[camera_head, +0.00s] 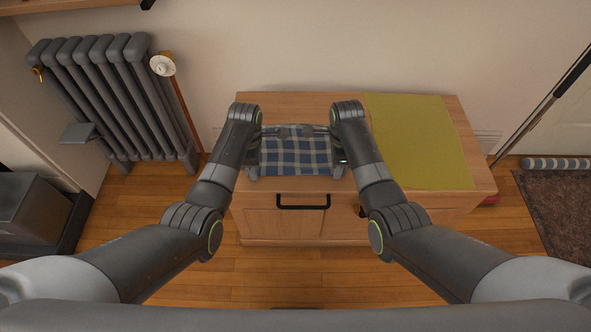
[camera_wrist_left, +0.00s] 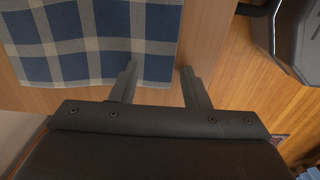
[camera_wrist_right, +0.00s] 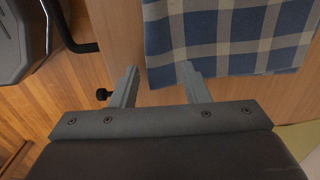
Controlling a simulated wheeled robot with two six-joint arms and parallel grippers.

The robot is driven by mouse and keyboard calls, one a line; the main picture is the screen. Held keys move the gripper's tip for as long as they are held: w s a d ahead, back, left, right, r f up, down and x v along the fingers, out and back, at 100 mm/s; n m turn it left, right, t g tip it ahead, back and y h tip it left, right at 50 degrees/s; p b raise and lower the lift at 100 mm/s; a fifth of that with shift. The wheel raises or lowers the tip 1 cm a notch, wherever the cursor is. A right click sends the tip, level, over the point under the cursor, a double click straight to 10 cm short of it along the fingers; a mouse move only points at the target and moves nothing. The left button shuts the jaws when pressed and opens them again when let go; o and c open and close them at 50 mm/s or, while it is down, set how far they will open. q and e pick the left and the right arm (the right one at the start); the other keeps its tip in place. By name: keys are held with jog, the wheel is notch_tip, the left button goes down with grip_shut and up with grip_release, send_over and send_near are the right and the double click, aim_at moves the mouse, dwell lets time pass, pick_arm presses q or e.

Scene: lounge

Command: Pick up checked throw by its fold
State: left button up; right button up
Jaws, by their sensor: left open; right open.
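The checked throw (camera_head: 295,155), blue, grey and white, lies folded and flat on the wooden cabinet top. My left gripper (camera_head: 254,171) is open at the throw's left end. In the left wrist view the throw (camera_wrist_left: 95,40) shows one corner between the fingers (camera_wrist_left: 159,72). My right gripper (camera_head: 338,170) is open at the throw's right end. In the right wrist view another corner of the throw (camera_wrist_right: 230,35) lies between the fingers (camera_wrist_right: 159,70). I cannot tell how far the fingertips are above the cabinet top. Both grippers are empty. My wrists hide parts of the throw's sides.
The cabinet (camera_head: 350,215) has a dark drawer handle (camera_head: 303,201) in front. A yellow-green cloth (camera_head: 418,140) lies flat on its right part. A grey radiator (camera_head: 110,95) stands at the left by the wall. A patterned rug (camera_head: 560,205) lies at the right.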

pick_arm(q)
jog(key=shift+f, duration=0.2)
pick_arm(e)
jog(key=shift+f, duration=0.2)
pick_arm(q)
jog(key=shift+c, duration=0.2)
pick_arm(e)
jog(key=shift+f, duration=0.3)
jog(key=shift+c, duration=0.2)
pick_arm(q)
grip_shut()
pick_arm(e)
grip_shut()
pick_arm(q)
jog(key=shift+r, duration=0.15)
pick_arm(e)
jog(key=shift+r, duration=0.1)
